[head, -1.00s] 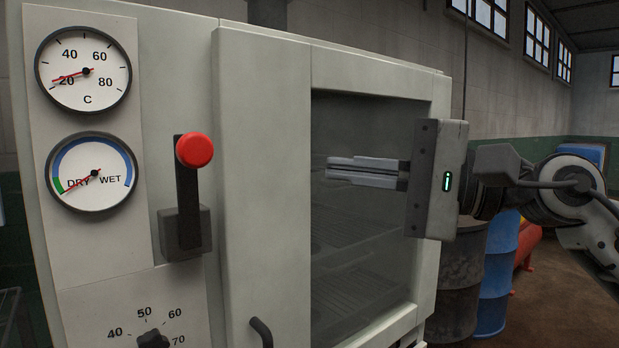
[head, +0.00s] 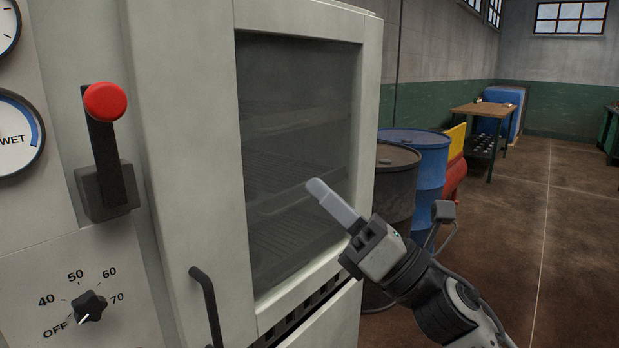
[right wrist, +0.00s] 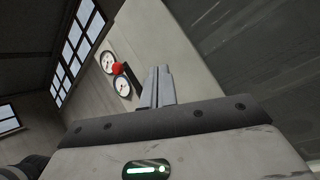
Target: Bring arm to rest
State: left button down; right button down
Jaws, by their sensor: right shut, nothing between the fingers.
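My right gripper (head: 334,204) is shut and empty, in front of the glass door of a grey cabinet (head: 180,150). Its fingers point up and to the left, and its arm comes in from the lower right. In the right wrist view the two fingers (right wrist: 157,86) lie together with nothing between them. I cannot tell how far the fingertips are from the glass. My left gripper does not show in any view.
The cabinet has a red-knobbed lever (head: 105,101), a dial knob (head: 90,306) and a dark door handle (head: 206,302). A dark barrel (head: 394,190) and a blue barrel (head: 432,160) stand beside it. A wooden table (head: 483,110) is farther back. Open floor lies at the right.

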jog(key=s+d+f+m+t+h+p, duration=0.1)
jog(key=d+f+m+t+h, duration=0.25)
jog(key=f+m+h, duration=0.7)
jog(key=s+d+f+m+t+h+p, duration=0.15)
jog(key=d+f+m+h, duration=0.35)
jog(key=f+m, duration=1)
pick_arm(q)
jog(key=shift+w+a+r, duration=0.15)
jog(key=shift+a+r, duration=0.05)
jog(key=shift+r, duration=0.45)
pick_arm(e)
jog(key=s+d+f+m+g+h, duration=0.2)
jog(key=s+f+m+g, duration=0.4)
jog(key=s+f+m, duration=0.7)
jog(key=shift+s+d+m+g, duration=0.4)
jog(key=shift+s+d+m, duration=0.25)
jog(key=shift+s+m, duration=0.35)
jog(key=shift+w+h, duration=0.1)
jog(key=shift+h, duration=0.15)
